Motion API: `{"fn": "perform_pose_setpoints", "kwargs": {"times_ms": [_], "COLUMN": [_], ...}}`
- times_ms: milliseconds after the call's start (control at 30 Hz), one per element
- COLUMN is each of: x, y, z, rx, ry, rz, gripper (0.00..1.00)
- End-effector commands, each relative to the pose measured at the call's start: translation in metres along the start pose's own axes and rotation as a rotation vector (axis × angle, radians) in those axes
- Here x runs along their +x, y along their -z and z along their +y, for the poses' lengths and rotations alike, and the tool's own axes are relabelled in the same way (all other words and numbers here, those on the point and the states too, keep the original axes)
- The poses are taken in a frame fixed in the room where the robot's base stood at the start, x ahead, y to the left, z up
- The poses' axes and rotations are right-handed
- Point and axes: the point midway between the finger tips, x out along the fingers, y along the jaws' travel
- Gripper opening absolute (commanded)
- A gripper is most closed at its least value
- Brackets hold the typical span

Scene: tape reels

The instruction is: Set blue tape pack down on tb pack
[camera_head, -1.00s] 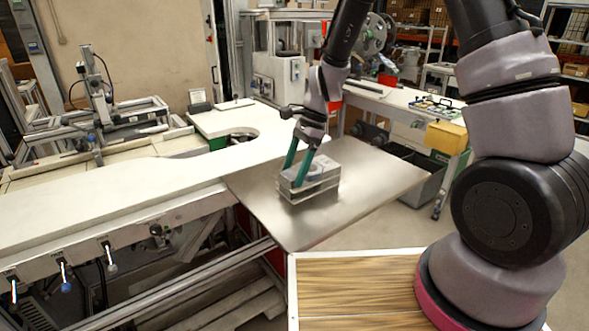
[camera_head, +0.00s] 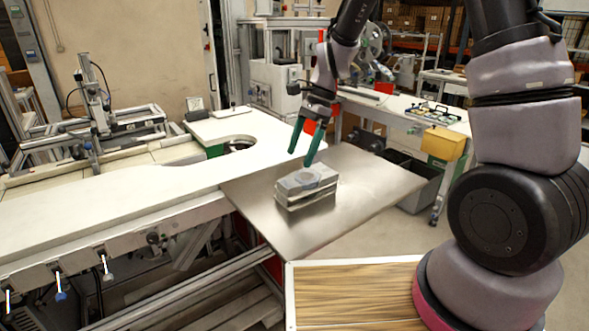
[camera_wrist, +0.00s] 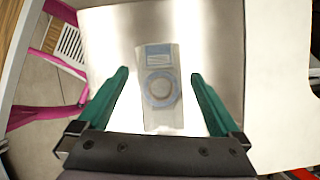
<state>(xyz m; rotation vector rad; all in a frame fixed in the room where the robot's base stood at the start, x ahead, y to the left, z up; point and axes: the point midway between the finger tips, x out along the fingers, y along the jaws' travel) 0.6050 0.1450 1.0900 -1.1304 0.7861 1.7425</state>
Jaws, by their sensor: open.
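The blue tape pack (camera_head: 305,180) is a clear, flat pack with a bluish ring showing through its top. It lies flat on the tb pack (camera_head: 308,198), a similar clear pack, and the two form a low stack. In the wrist view the top pack (camera_wrist: 161,118) shows its blue ring and a blue patch above it. My gripper (camera_head: 301,159) has green fingers and is open and empty above the stack, apart from it. In the wrist view its fingertips (camera_wrist: 160,74) stand on either side of the pack. The lower pack is mostly hidden in the wrist view.
The stack sits on a bare metal plate (camera_head: 365,185) with free room to its right. A long white worktop (camera_head: 100,205) adjoins it on the left. A wood-grain surface (camera_head: 350,290) with a white rim is in front.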

Motion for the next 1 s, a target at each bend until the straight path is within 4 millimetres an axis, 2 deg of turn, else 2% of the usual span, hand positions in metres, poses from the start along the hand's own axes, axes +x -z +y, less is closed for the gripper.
{"fn": "perform_pose_setpoints", "kwargs": {"times_ms": [33,200,467,567,667,767,900,1000], "x": [-0.012,-0.036,-0.049,-0.065,-0.098,-0.139,-0.188,-0.215], "y": [0.0,0.0,0.0,0.002,0.006,0.011,0.019,0.023], "z": [-0.001,0.0,0.001,0.007,0.021,0.044,0.085,0.117], "rx": [0.0,0.001,-0.005,-0.043,-0.129,-0.25,-0.426,-0.542], "ry": [0.005,0.002,0.005,0.037,0.105,0.19,0.298,0.36], "rz": [0.001,0.0,0.002,0.013,0.043,0.101,0.214,0.312], "gripper": [1.0,1.0,1.0,1.0,1.0,1.0,1.0,1.0]}}
